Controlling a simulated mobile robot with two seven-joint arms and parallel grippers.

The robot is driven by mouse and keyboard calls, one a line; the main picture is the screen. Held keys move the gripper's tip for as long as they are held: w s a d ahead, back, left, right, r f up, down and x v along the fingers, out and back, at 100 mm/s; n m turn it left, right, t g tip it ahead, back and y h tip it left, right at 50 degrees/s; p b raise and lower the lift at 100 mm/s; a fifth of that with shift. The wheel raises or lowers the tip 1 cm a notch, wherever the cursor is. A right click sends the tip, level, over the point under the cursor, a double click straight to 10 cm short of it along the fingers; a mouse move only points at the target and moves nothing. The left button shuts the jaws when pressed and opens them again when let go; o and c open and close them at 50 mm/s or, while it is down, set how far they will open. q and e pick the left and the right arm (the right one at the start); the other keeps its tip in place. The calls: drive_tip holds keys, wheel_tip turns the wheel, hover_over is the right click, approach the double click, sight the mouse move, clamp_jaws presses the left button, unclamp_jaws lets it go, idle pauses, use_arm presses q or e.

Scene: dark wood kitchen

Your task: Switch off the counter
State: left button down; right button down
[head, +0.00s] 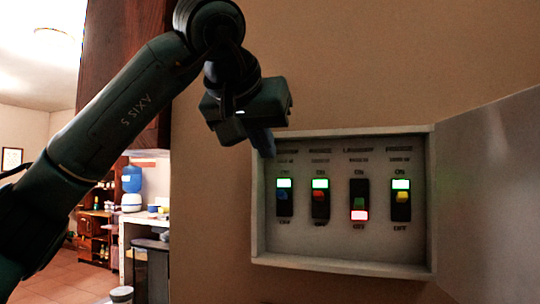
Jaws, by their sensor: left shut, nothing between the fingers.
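An open switch box (341,266) is on the wall, with several switches in a row. The leftmost switch (284,207) has a blue lever and a lit green light at its top. The third switch (359,188) has a green lever and a lit red light at the bottom. The rightmost switch (400,209) has a yellow lever and a green light. The labels above are too blurred to tell which is the counter. My left gripper (266,150) is shut and empty, at the box's upper left corner, above the blue-lever switch.
The box's door (489,185) stands open to the right. Bare wall surrounds the box. At the left, a doorway leads to a room with a shelf (94,234) and a blue water bottle (132,178).

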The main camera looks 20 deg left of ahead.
sight(282, 195)
use_arm(q)
drive_tip(key=x, duration=0.7)
drive_tip(key=shift+w+f+p, duration=0.15)
drive_tip(key=shift+p, duration=0.2)
drive_tip(key=shift+w+f, duration=0.4)
drive_tip(key=shift+w, duration=0.15)
use_arm(e)
drive_tip(key=shift+w+d, duration=0.1)
drive_tip(key=shift+d, duration=0.05)
drive_tip(key=shift+f, duration=0.1)
use_arm(q)
drive_tip(key=shift+s+f+b, duration=0.1)
drive_tip(key=shift+f+b, duration=0.05)
drive_tip(key=shift+b, duration=0.2)
drive_tip(key=shift+t, duration=0.4)
use_arm(e)
drive_tip(key=shift+w+f, duration=0.1)
use_arm(q)
drive_tip(key=shift+s+f+t+b, duration=0.15)
drive_tip(key=shift+t+b, duration=0.15)
drive_tip(key=shift+b, duration=0.35)
use_arm(e)
drive_tip(key=shift+a, duration=0.3)
